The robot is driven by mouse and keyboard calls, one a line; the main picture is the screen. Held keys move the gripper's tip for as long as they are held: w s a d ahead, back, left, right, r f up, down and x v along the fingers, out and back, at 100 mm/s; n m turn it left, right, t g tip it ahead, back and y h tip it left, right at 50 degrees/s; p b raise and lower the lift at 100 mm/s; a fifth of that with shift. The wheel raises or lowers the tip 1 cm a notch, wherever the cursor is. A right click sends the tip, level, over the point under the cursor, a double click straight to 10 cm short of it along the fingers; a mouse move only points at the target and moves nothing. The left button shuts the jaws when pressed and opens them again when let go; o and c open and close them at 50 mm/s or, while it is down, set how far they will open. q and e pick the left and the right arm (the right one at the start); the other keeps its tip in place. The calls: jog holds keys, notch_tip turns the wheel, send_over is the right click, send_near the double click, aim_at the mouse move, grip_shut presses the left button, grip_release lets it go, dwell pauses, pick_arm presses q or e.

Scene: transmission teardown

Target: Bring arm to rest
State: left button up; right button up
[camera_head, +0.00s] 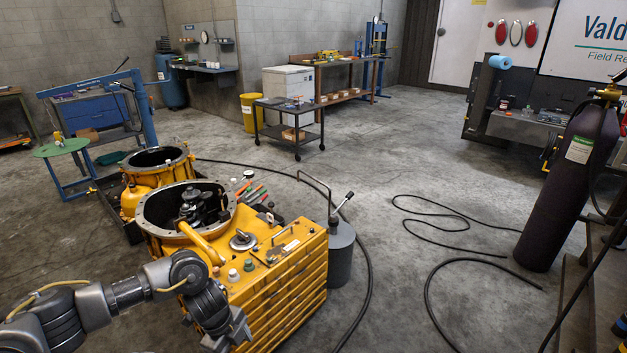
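My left arm (120,293) comes in from the lower left and bends down at the wrist. My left gripper (230,335) points downward at the near left side of the yellow transmission housing (285,290). Its fingertips are small and partly cut off by the lower edge, so I cannot tell whether it is open or shut, or whether it touches the housing. No held object shows. My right gripper is not in view.
A grey can with a pump handle (340,255) stands beside the housing. A second yellow housing (158,170) is behind it. Black hoses (445,215) lie across the floor. A dark gas cylinder (565,190) stands at right. A cart (290,122) stands farther back.

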pick_arm(q)
jog(key=d+f+n+t+h+p, duration=0.25)
jog(key=d+f+n+h, duration=0.25)
jog(key=d+f, duration=0.4)
jog(key=s+a+f+n+t+p, duration=0.1)
jog(key=s+f+n+t+p, duration=0.1)
jog(key=s+f+n, duration=0.35)
jog(key=s+a+f+n+y+p, duration=0.1)
jog(key=s+a+f+n+y, duration=0.15)
jog(key=s+a+f, duration=0.4)
jog(key=s+a+f+n+y+p, duration=0.15)
jog(key=s+a+f+n, duration=0.25)
jog(key=s+f, duration=0.55)
jog(key=s+a+f+n+g+y, duration=0.1)
jog(key=s+a, duration=0.2)
jog(key=s, duration=0.8)
jog(key=s+a+f+n+g+y, duration=0.2)
jog(key=s+a, duration=0.2)
jog(key=s, duration=0.8)
jog(key=shift+a+y+p, duration=0.3)
jog(key=shift+p, duration=0.15)
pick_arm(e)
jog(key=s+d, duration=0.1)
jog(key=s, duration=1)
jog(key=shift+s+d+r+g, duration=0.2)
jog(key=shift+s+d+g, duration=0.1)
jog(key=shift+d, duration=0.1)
